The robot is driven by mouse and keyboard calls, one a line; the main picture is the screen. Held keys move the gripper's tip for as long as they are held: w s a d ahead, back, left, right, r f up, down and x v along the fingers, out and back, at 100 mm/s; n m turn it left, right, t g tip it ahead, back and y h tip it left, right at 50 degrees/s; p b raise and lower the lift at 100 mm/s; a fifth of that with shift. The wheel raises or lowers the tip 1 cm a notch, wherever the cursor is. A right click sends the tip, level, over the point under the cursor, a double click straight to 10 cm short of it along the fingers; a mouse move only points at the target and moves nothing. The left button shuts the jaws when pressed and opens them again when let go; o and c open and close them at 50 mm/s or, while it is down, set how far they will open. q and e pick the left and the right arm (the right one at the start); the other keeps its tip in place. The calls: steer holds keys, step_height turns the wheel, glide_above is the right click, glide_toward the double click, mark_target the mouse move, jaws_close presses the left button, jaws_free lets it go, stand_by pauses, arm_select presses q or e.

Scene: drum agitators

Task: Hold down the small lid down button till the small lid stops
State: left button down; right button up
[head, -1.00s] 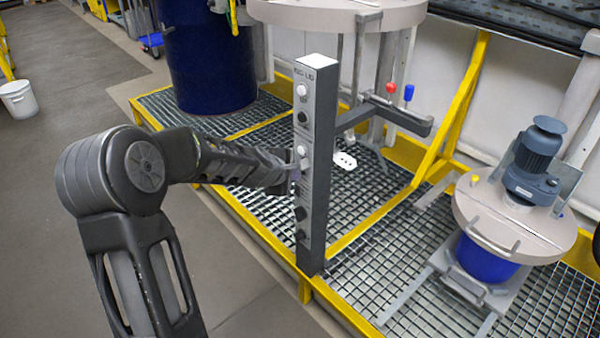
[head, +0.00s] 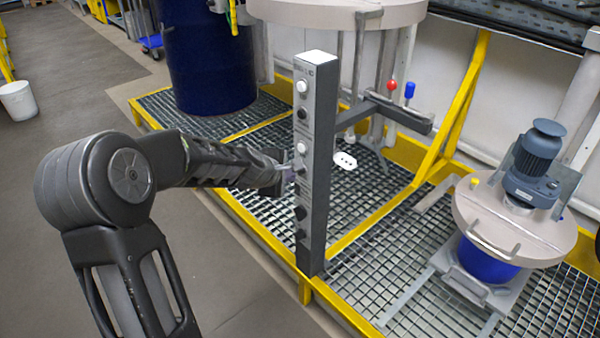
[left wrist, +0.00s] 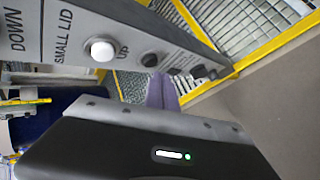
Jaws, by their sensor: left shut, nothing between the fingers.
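A grey control post (head: 318,200) stands upright with a column of white and black buttons. In the left wrist view its SMALL LID label (left wrist: 75,40) is beside a white UP button (left wrist: 102,50). The black small lid down button (left wrist: 152,60) comes right after it. My left gripper (head: 290,173) is shut and empty, its purple fingertips (left wrist: 161,92) at this black button; whether they touch or press it I cannot tell. The small lid (head: 515,220), a beige disc carrying a grey motor (head: 537,160), is over a blue drum (head: 488,260) at right. My right gripper is out of view.
A larger beige lid (head: 340,12) hangs behind the post. A big dark blue drum (head: 208,60) stands at the back left. Yellow-edged grating (head: 370,215) lies under the equipment. The grey floor at left is open, with a white bucket (head: 18,100) at far left.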

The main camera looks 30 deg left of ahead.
arm_select(q)
steer(key=shift+s, duration=0.1)
steer(key=s+b, duration=0.1)
steer(key=s+a+b, duration=0.1)
steer(key=s, duration=0.1)
steer(key=s+b, duration=0.1)
steer(key=b, duration=0.1)
steer(key=shift+s+a, duration=0.25)
steer(key=shift+s, duration=0.05)
stand_by(0.5)
